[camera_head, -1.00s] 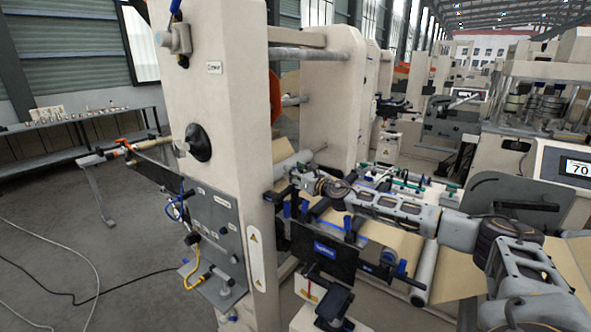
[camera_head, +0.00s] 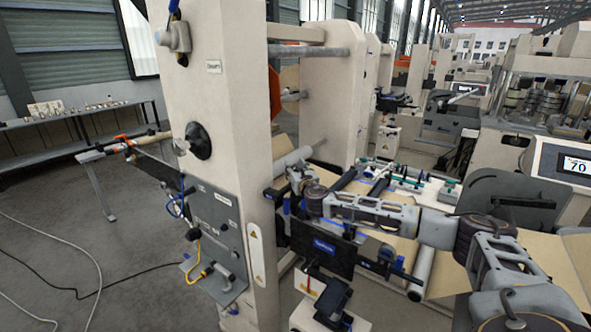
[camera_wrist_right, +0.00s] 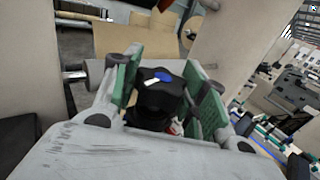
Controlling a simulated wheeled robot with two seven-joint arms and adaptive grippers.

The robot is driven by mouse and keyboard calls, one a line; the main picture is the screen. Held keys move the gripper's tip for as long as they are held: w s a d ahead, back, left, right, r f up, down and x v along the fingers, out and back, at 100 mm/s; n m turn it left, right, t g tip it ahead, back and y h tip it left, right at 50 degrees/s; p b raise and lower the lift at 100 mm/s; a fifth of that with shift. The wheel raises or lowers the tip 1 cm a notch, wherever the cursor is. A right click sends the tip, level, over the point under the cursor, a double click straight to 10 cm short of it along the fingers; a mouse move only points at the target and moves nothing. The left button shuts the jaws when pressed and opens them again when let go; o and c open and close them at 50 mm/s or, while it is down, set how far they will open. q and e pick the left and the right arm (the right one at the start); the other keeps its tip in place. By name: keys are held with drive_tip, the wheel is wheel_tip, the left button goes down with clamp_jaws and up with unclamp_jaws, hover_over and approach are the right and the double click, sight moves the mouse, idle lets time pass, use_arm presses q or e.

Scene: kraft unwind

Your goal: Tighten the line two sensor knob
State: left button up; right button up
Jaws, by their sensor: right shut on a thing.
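The sensor knob (camera_wrist_right: 158,97) is black and lobed, with a blue centre and a white pointer mark, in the right wrist view. My right gripper (camera_wrist_right: 165,90) has its green-padded fingers on either side of the knob and is shut on it. In the head view my right gripper (camera_head: 294,176) reaches in from the right, beside the tall cream machine frame. The knob itself cannot be made out there. I cannot tell which line the knob belongs to from a label. My left gripper is not in view.
The cream frame post (camera_head: 215,85) stands close left of my right gripper. A black panel (camera_head: 322,252) and rollers lie below my arm. A display reading 70 (camera_head: 574,166) is at the right. Grey floor is open at the left, with cables on it.

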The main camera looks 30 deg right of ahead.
drive_tip(key=shift+d+r+m+g+h, duration=0.1)
drive_tip(key=shift+r+m+g+h, duration=0.2)
drive_tip(key=shift+m+h, duration=0.4)
drive_tip(key=shift+r+m+g+h, duration=0.1)
drive_tip(key=shift+m+g+h, duration=0.3)
drive_tip(key=shift+h, duration=0.5)
drive_tip(key=shift+d+r+m+h, duration=0.1)
drive_tip(key=shift+m+h, duration=0.3)
drive_tip(key=shift+h, duration=0.2)
drive_tip(key=o, duration=1)
drive_tip(key=shift+c, duration=0.2)
drive_tip(key=shift+o, duration=0.4)
drive_tip(key=shift+f+g, duration=0.2)
drive_tip(key=shift+g, duration=0.1)
drive_tip(key=shift+f, duration=0.1)
drive_tip(key=shift+s+a, duration=0.15)
drive_tip(key=shift+a, duration=0.05)
drive_tip(key=shift+v, duration=1.05)
drive_tip(key=v, duration=0.9)
drive_tip(key=shift+s+a, duration=0.15)
drive_tip(key=shift+s, duration=0.15)
